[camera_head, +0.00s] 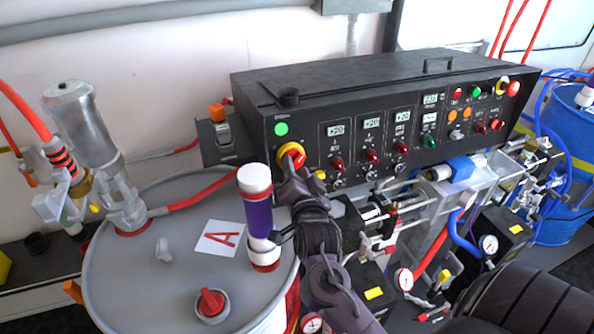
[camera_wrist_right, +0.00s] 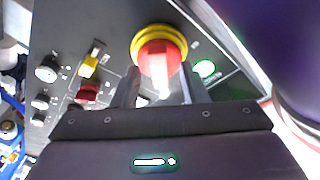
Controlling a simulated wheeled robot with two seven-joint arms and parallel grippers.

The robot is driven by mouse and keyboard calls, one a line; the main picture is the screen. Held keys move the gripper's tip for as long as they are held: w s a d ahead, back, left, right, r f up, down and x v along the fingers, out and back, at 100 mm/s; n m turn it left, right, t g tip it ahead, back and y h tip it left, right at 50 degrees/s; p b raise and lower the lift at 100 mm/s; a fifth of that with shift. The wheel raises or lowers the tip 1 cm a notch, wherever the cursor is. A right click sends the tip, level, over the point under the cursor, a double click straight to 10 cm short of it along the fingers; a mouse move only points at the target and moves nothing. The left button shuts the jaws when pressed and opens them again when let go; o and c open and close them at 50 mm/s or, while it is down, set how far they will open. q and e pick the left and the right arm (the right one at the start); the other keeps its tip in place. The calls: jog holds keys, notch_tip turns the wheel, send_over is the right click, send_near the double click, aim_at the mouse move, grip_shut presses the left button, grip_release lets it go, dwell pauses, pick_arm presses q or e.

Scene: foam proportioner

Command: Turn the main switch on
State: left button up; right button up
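The main switch (camera_head: 291,155) is a red rotary knob on a yellow ring, at the left end of the black control panel's front. In the right wrist view the switch (camera_wrist_right: 160,58) shows its raised red grip bar with a pale face, running roughly up and down the picture. My right gripper (camera_head: 292,175) is just in front of and below the switch. Its two fingers (camera_wrist_right: 160,88) are apart, one to each side of the bar's lower end. Whether they touch the bar I cannot tell. A green lamp (camera_head: 281,129) glows above the switch. My left gripper is not in view.
A grey drum (camera_head: 180,270) with a white "A" label stands left of my right arm. A purple and white cylinder (camera_head: 258,215) rises from it close beside the arm. The control panel (camera_head: 375,95) carries several small knobs and displays. Hoses and gauges crowd the right.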

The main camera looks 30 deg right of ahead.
jog(key=b+v, duration=0.3)
jog(key=v, duration=0.4)
jog(key=shift+s, duration=0.25)
